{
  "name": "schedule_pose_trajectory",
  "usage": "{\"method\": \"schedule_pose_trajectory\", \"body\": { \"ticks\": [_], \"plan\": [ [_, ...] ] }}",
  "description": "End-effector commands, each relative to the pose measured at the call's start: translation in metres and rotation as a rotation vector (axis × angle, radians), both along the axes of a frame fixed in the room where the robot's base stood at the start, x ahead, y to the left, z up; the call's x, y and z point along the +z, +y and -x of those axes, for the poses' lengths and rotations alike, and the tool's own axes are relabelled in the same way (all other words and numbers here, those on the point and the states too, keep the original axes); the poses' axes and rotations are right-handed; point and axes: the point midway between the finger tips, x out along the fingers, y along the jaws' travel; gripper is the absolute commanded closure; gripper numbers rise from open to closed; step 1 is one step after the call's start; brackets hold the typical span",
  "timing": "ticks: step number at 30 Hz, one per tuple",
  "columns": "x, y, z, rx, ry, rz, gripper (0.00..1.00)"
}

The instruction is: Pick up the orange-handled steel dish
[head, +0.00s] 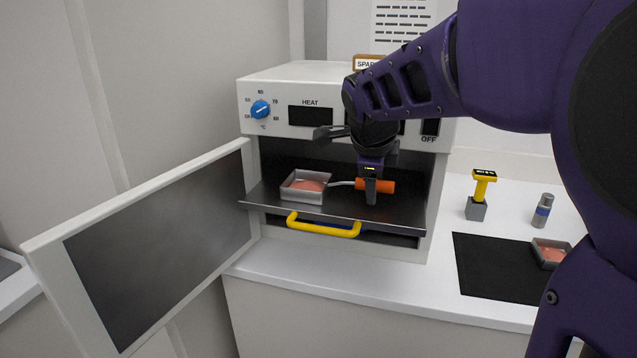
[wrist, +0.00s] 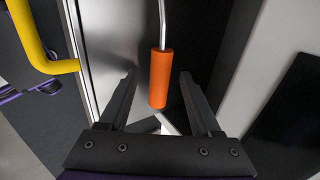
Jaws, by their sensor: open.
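The steel dish (head: 306,187) is a square pan with pink contents, standing on the pulled-out oven shelf. Its thin rod ends in an orange handle (head: 376,185) pointing right; the handle also shows in the wrist view (wrist: 160,78). My gripper (head: 371,192) is at the handle, over the right part of the shelf. In the wrist view my gripper (wrist: 157,85) is open, with one finger on each side of the handle's lower end and gaps on both sides. The dish's pan is outside the wrist view.
The oven (head: 345,85) has its door (head: 150,240) swung open to the left. The dark shelf (head: 270,203) has a yellow front handle (head: 322,229).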

Motion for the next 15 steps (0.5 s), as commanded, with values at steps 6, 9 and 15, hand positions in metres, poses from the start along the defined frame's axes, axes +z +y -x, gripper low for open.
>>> {"method": "schedule_pose_trajectory", "body": {
  "ticks": [6,9,15],
  "plan": [
    [-0.0032,0.0026,0.0007,-0.001,0.0,-0.001,0.35],
    [-0.0031,0.0026,0.0006,-0.001,0.0,-0.001,0.35],
    [-0.0031,0.0024,0.0007,-0.001,0.0,-0.001,0.59]
  ]
}}
